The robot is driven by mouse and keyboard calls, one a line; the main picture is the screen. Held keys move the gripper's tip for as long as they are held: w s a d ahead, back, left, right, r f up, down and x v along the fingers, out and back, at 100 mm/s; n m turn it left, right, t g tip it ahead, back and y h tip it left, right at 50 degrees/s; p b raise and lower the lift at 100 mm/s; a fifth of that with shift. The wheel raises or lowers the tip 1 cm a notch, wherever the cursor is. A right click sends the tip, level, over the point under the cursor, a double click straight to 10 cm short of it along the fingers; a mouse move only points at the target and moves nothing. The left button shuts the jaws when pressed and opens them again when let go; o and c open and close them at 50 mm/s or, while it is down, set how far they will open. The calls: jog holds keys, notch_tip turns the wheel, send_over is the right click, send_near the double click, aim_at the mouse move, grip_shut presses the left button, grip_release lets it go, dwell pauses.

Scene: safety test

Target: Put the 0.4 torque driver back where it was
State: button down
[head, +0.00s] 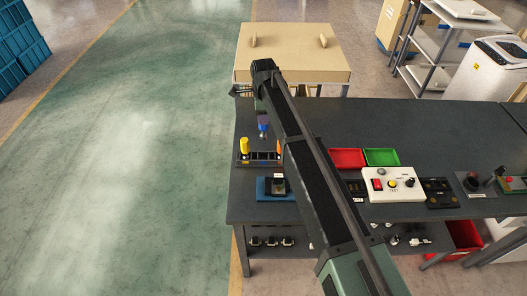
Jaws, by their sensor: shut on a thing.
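A driver with a blue-purple handle (263,125) is upright above the dark rack (243,162), just left of my arm. My gripper (263,115) is mostly hidden behind my arm's wrist and link; it appears shut around the top of this driver. A yellow-handled driver (244,145) stands in the rack's left part, and an orange one (278,147) stands at its right, partly behind my arm. Whether the blue driver's tip touches the rack cannot be told. No torque value is readable.
A blue mat with a dark device (278,185) lies in front of the rack. Red (346,158) and green (381,157) trays and a white test box (393,184) stand right of my arm. A beige table (292,65) adjoins the dark bench's (430,125) back.

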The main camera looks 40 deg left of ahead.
aim_at(263, 138)
jog(key=shift+f+b, duration=4.2)
jog(key=shift+f, duration=1.35)
jog(key=c, duration=0.8)
grip_release()
notch_tip(263, 138, up, 14)
jog(key=p, duration=1.3)
jog(key=shift+f, duration=0.4)
